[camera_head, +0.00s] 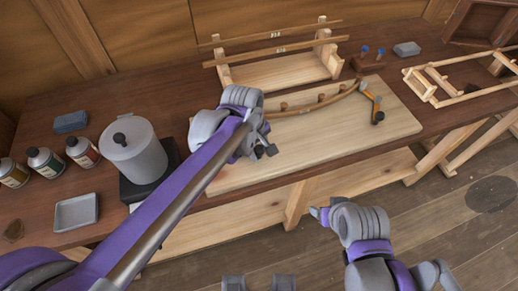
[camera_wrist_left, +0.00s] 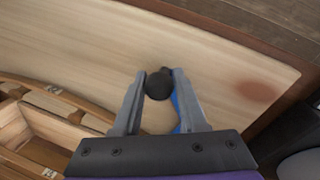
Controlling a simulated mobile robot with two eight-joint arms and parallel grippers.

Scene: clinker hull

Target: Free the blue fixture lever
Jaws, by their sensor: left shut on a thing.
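My left gripper (camera_head: 264,148) is over the left part of the pale work board (camera_head: 218,180). In the left wrist view, the gripper (camera_wrist_left: 159,76) is shut on the blue fixture lever, with its black knob (camera_wrist_left: 158,85) between the fingertips and a strip of blue (camera_wrist_left: 176,105) beside the right finger. In the head view, the gripper and wrist hide most of this lever. A yellow lever (camera_head: 370,95) with a black end stands at the curved strip's right end. My right gripper (camera_head: 318,214) is off the board's front edge; its finger gap is unclear.
A curved wooden strip (camera_head: 325,101) with pegs lies on the board. A wooden frame (camera_head: 280,72) stands behind. A grey pot (camera_head: 134,150), several cans (camera_head: 46,162) and a grey tray (camera_head: 76,212) are at left. A slatted wooden frame (camera_head: 460,97) is at right.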

